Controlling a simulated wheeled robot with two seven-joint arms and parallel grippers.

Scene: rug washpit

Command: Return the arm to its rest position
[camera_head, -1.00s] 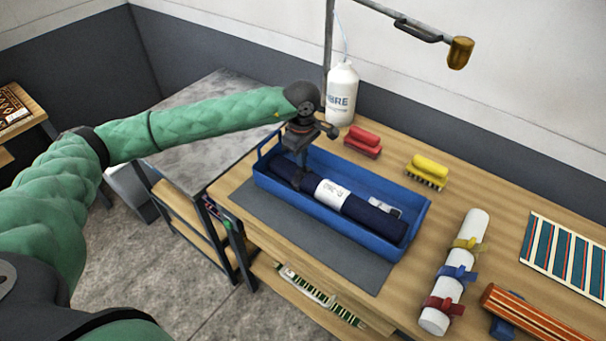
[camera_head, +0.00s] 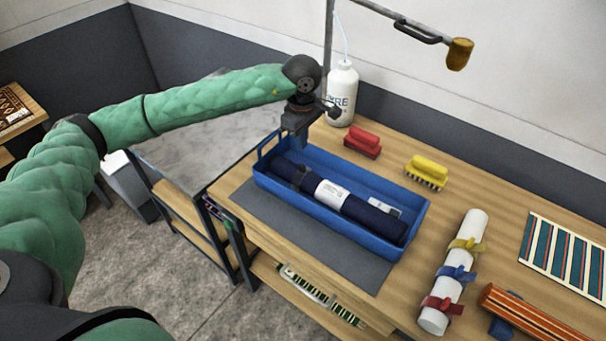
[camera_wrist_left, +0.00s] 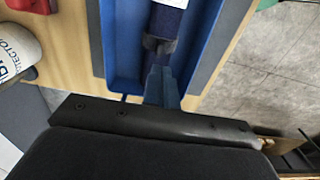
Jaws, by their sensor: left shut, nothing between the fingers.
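My left arm, in a green sleeve, comes in from the left in the head view. My left gripper (camera_head: 296,136) is shut and empty above the left end of the blue tray (camera_head: 416,222). A dark navy rolled rug (camera_head: 370,216) with a white paper band (camera_head: 331,194) lies in the tray. In the left wrist view the shut fingers (camera_wrist_left: 162,82) point toward the roll's strapped end (camera_wrist_left: 160,44), apart from it as far as I can tell. My right gripper is not in view.
A white bottle (camera_head: 341,95) stands close behind the gripper. A red brush (camera_head: 363,142), a yellow brush (camera_head: 427,171) and a strapped white roll (camera_head: 455,270) are on the bench. A metal arm with a brass head (camera_head: 460,53) hangs above. Grey floor is free at lower left.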

